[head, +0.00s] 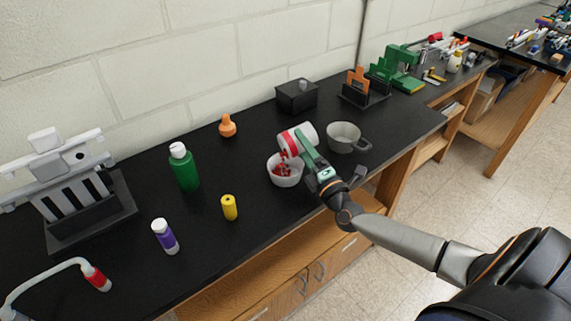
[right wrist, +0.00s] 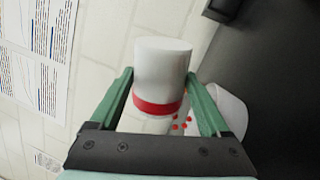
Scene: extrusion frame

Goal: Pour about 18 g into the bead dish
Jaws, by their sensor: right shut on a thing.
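My right gripper (head: 306,148) is shut on a white cup with a red band (head: 293,138). The cup is tilted over the white bead dish (head: 286,178), its mouth toward the dish. Red beads (head: 283,169) show at the cup's mouth and in the dish; the amount cannot be told. In the right wrist view the white cup (right wrist: 162,75) sits between the green fingers (right wrist: 160,100). Part of the dish (right wrist: 229,110) shows behind the right finger, with several red beads near it. My left gripper is not in view.
A grey mug (head: 343,137) stands close right of the dish. A black box (head: 296,95) is behind. The bench's front edge is near my right arm.

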